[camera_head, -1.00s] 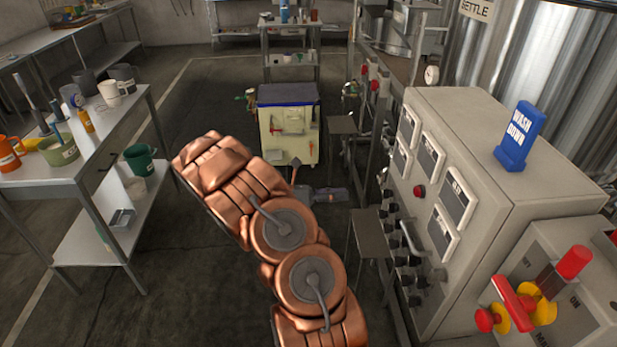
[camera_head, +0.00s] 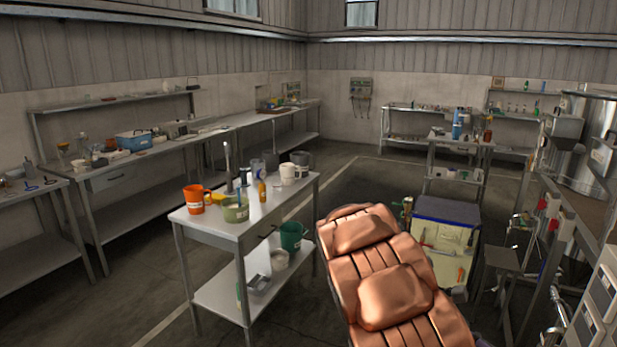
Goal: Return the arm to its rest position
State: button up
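The near table bears an orange jug (camera_head: 194,199), a green pot (camera_head: 235,212) and other vessels. Long benches (camera_head: 160,148) line the left wall. A grey control panel (camera_head: 597,305) stands at the right edge. Bare floor (camera_head: 150,285) lies left of the near table.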

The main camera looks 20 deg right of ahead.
jog(key=s+a+m+t+y, duration=0.2)
jog(key=a+t, duration=0.1)
jog(key=a, duration=0.7)
jog(key=s+a+r+m+t+y, duration=0.1)
jog(key=s+a+m+t+y, duration=0.2)
jog(key=a, duration=0.8)
jog(key=s+a+r+m+t+y, duration=0.1)
jog(key=s+a+m+t+y, duration=0.1)
jog(key=a, duration=0.8)
jog(key=shift+s+a+m+t+y, duration=0.15)
jog(key=shift+s+m+t+y, duration=0.25)
jog(key=shift+t, duration=0.4)
